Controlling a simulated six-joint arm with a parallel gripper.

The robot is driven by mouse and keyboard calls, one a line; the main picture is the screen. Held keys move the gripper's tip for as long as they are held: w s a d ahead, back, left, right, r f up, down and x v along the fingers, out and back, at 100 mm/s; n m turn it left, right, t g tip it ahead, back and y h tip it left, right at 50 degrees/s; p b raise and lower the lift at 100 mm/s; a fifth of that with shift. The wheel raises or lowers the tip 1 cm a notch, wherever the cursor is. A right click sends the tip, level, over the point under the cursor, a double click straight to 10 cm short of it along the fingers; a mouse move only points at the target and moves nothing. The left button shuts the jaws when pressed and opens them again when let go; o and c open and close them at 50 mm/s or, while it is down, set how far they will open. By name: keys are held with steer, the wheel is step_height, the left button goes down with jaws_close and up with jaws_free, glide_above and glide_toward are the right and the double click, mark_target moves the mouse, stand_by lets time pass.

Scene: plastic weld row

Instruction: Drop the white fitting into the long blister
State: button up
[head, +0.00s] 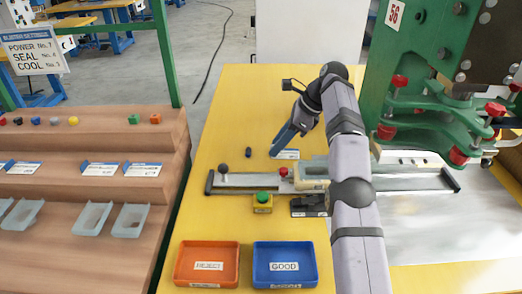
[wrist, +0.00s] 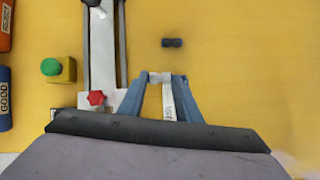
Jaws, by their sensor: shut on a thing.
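My gripper (head: 277,152) has its blue fingers pointing down to the yellow table, behind the slide rail. In the wrist view my gripper (wrist: 160,78) is shut on a small pale piece, which looks like the white fitting (wrist: 160,77); the fingertips hide part of it. I cannot tell which blister is the long one.
A slide rail (head: 240,181) with a red knob (head: 283,172) crosses the table. A small dark piece (head: 248,152) lies behind it. The green press (head: 430,105) stands right.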

steer(key=shift+s+d, duration=0.2)
steer(key=shift+d, duration=0.6)
steer(key=shift+s+d, duration=0.15)
steer(key=shift+d, duration=0.65)
steer(key=shift+r, duration=0.1)
steer(key=shift+s+d+r+n+p, duration=0.15)
steer(key=shift+r+n+p, duration=0.15)
steer(key=shift+r+p, duration=0.65)
steer(key=s+r+n+g+p, duration=0.1)
steer(key=p, duration=0.2)
steer(key=r+n+p, duration=0.1)
steer(key=p, duration=0.3)
steer(key=shift+s+d+n+g+p, duration=0.3)
steer(key=shift+s+n+g, duration=0.05)
steer(key=shift+n+g, duration=0.05)
steer(key=shift+s+r+p, duration=0.1)
steer(key=shift+r+p, duration=0.1)
steer(key=shift+p, duration=0.1)
steer(key=s+d+r+n+g+h+p, duration=0.2)
steer(key=s+r+n+p, duration=0.6)
steer(key=p, duration=0.9)
steer(key=s+d+r+n+g+h+p, duration=0.3)
steer(key=s+r+n+p, duration=0.5)
steer(key=p, duration=1)
steer(key=s+r, duration=0.3)
steer(key=r, duration=0.1)
steer(key=shift+s+d+n+h, duration=0.25)
steer(key=shift+d+n+h, duration=0.1)
steer(key=shift+n+h, duration=0.05)
